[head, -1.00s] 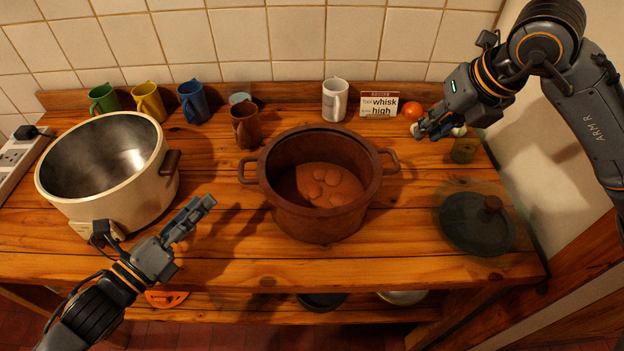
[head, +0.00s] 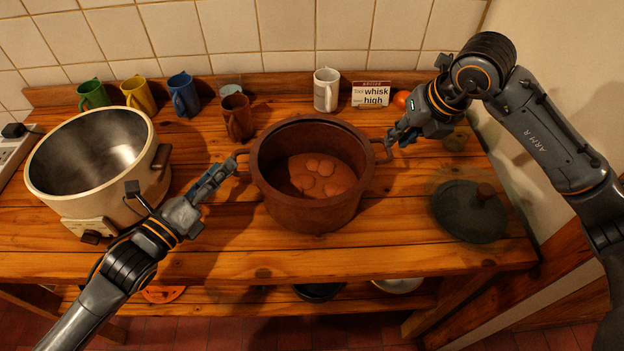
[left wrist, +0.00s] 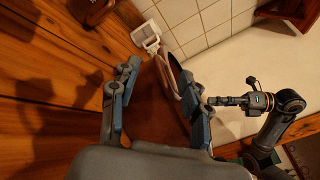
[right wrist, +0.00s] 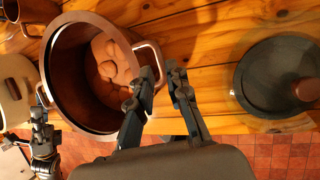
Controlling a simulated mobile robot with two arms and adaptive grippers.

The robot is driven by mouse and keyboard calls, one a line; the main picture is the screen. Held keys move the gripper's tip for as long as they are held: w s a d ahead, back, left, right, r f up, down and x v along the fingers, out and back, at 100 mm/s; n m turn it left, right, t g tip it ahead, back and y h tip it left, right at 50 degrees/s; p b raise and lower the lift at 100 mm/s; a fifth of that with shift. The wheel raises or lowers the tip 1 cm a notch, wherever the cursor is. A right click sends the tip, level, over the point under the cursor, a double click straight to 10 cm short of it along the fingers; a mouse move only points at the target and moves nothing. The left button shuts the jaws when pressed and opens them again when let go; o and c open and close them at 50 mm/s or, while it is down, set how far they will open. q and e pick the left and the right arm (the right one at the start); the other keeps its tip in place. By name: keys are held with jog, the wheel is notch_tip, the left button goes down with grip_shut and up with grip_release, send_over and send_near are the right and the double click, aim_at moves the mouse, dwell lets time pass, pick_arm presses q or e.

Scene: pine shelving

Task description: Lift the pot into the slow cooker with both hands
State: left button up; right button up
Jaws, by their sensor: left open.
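The brown pot (head: 312,212) stands upright on the wooden counter, with reddish-brown food with round lumps inside. The cream slow cooker (head: 72,200) stands open and empty to its left, with a steel inner wall. My left gripper (head: 228,168) is open at the pot's left handle (head: 243,158); in the left wrist view the pot (left wrist: 155,110) shows between its spread fingers. My right gripper (head: 392,140) is at the pot's right handle (head: 384,150). In the right wrist view its fingers (right wrist: 160,72) are apart beside that handle; whether they touch it is unclear.
A dark lid (head: 465,215) lies to the pot's right. A brown mug (head: 237,117) stands close behind the pot. Green, yellow, blue and white mugs and a sign card (head: 371,94) line the back. A power strip (head: 14,150) is at the far left. Counter in front is clear.

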aim_at(236, 153)
pick_arm(q)
jog(key=x, duration=0.5)
jog(key=shift+w+d, duration=0.2)
jog(key=shift+w, duration=0.15)
pick_arm(e)
jog(key=x, duration=0.5)
jog(key=shift+w+a+f, duration=0.1)
jog(key=shift+f, duration=0.3)
pick_arm(q)
jog(key=c, duration=0.6)
pick_arm(e)
grip_shut()
pick_arm(q)
grip_shut()
jog(key=shift+r, duration=0.25)
pick_arm(e)
jog(key=shift+w+r, duration=0.1)
jog(key=shift+r, duration=0.2)
